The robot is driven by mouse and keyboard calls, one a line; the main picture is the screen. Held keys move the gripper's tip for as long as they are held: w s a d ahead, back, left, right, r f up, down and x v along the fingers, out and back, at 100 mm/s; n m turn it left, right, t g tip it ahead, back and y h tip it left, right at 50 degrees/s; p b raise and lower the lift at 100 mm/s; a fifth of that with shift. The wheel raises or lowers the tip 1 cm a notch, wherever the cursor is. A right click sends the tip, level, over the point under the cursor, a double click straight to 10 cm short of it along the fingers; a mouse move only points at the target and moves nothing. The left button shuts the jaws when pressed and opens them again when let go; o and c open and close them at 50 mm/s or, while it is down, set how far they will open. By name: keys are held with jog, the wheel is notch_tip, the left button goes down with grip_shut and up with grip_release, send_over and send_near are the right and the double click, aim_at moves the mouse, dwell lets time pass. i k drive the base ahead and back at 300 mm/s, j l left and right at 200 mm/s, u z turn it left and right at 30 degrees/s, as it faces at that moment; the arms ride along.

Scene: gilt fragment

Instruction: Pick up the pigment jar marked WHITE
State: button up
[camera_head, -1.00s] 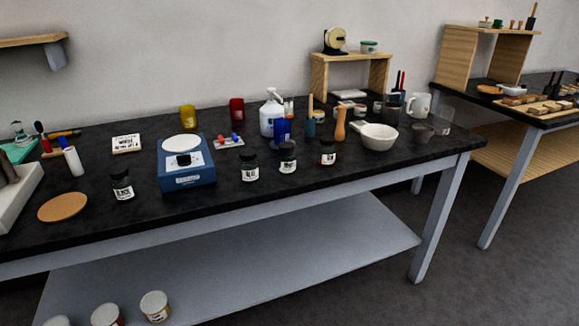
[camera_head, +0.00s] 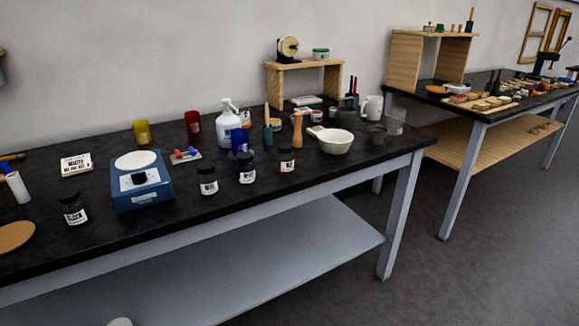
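Several dark pigment jars with white labels stand upright along the front of the black worktable (camera_head: 300,190). One jar (camera_head: 74,209) stands left of the blue scale, and its label seems to read BLACK. Three more stand right of the scale: a left jar (camera_head: 208,181), a middle jar (camera_head: 247,169) and a right jar (camera_head: 286,158). Their labels are too small to read surely, so I cannot tell which is marked WHITE. My gripper is not in view.
A blue scale (camera_head: 142,187) stands between the jars. Behind them are a white spray bottle (camera_head: 228,128), a blue cup (camera_head: 239,141) and a wooden pestle (camera_head: 297,130). A white mortar (camera_head: 334,141) is to the right. Open floor (camera_head: 450,275) lies right of the table.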

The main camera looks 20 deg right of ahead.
aim_at(245, 165)
jog(key=i+l, duration=1.2)
jog(key=i+l+z, duration=0.05)
jog(key=i, duration=0.05)
